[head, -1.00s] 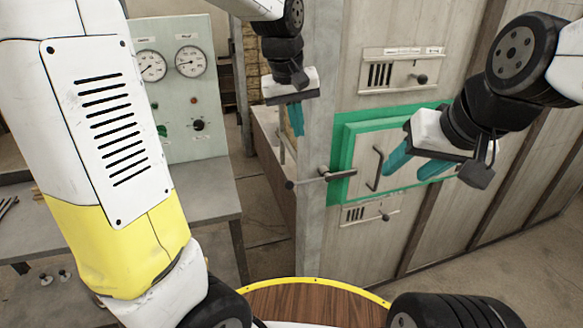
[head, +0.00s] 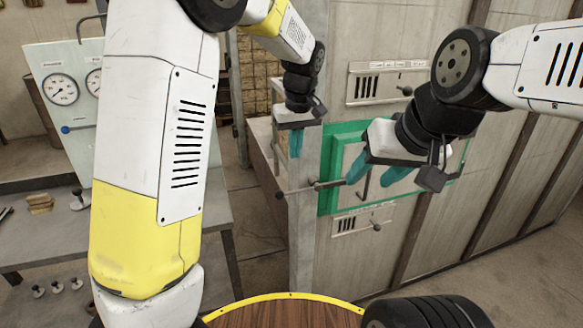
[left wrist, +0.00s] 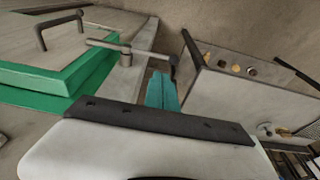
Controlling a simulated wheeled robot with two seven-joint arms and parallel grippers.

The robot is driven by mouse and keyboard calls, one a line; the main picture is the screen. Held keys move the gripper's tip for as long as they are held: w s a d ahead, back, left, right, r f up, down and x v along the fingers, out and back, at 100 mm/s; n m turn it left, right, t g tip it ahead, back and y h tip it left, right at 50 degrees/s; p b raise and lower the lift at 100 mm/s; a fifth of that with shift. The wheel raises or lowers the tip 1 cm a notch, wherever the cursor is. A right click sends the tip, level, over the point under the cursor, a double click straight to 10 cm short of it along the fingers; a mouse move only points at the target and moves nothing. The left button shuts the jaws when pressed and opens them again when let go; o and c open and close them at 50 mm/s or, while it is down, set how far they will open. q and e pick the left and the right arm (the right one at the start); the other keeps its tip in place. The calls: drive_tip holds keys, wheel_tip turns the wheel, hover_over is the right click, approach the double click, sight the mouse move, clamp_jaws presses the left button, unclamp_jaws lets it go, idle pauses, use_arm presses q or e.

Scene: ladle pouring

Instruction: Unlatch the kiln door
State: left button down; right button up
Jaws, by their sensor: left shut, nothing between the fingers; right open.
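The kiln door (head: 338,160) has a green frame and a pale panel, and looks closed. A metal latch lever (head: 300,190) with a dark knob at its left end crosses the door's left edge; it also shows in the left wrist view (left wrist: 105,45). My left gripper (head: 296,155) is shut and empty, its teal fingers above the lever in the head view. In the left wrist view its fingertips (left wrist: 161,75) appear close to the lever's knob end; contact cannot be told. My right gripper (head: 366,182) is open in front of the door, partly hiding its pull handle (head: 361,186).
Vent plates with small knobs sit above (head: 388,82) and below (head: 360,221) the door. A grey bench (head: 60,235) with a gauge panel (head: 62,120) stands at left. My left arm covers much of the left side.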

sight(312, 188)
use_arm(q)
wheel_tip(312, 188, down, 14)
drive_tip(key=w, duration=0.2)
drive_tip(key=shift+w+a+r, duration=0.25)
drive_tip(key=shift+a, duration=0.2)
